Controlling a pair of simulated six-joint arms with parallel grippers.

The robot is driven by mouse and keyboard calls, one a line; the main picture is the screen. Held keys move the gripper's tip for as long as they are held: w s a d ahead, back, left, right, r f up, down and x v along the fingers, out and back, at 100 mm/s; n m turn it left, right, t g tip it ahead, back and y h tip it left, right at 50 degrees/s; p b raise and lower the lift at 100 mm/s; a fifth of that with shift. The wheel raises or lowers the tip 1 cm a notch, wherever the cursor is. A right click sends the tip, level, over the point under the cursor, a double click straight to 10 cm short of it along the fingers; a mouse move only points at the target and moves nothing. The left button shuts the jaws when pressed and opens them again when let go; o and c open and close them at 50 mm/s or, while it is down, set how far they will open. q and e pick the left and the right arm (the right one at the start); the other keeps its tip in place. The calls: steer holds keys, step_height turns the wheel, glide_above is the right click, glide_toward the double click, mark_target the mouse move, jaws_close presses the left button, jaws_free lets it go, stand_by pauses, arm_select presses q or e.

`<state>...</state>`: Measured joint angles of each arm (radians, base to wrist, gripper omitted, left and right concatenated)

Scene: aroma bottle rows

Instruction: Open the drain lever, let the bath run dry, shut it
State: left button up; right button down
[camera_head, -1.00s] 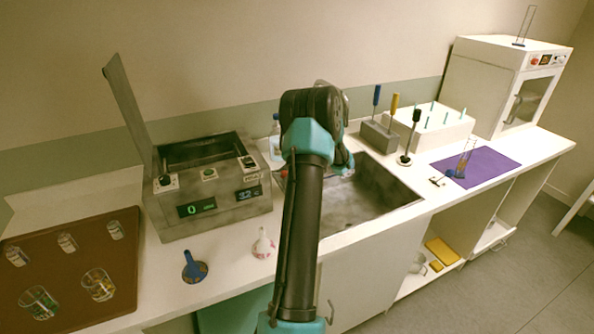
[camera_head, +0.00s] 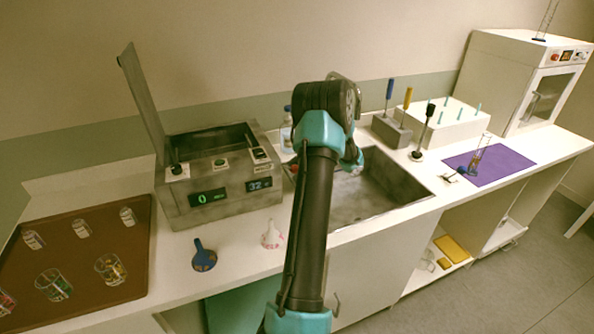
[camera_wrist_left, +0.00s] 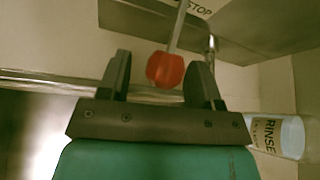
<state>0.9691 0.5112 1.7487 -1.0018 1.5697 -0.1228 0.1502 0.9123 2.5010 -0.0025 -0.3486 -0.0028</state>
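The bath (camera_head: 226,205) is a grey metal box on the counter with its lid (camera_head: 146,105) raised. Its front displays read 0 and 32. The red lever knob (camera_wrist_left: 165,70) on a thin metal rod shows in the wrist view, below a grey plate marked STOP. My left gripper (camera_wrist_left: 160,82) is open, with the knob between its fingers in that view. A gap shows on the knob's left; its right edge is close to the right finger, and I cannot tell if they touch. In the head view my arm hides the gripper. My right gripper is not in view.
A bottle marked RINSE (camera_wrist_left: 280,136) is at the right of the wrist view. The sink (camera_head: 385,195) is right of the bath. A brown tray (camera_head: 90,260) holds several glasses.

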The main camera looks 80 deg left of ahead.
arm_select(q)
steer(key=shift+w, duration=0.1)
steer(key=v, duration=1.1)
steer(key=shift+w+r, duration=0.25)
steer(key=shift+w, duration=0.1)
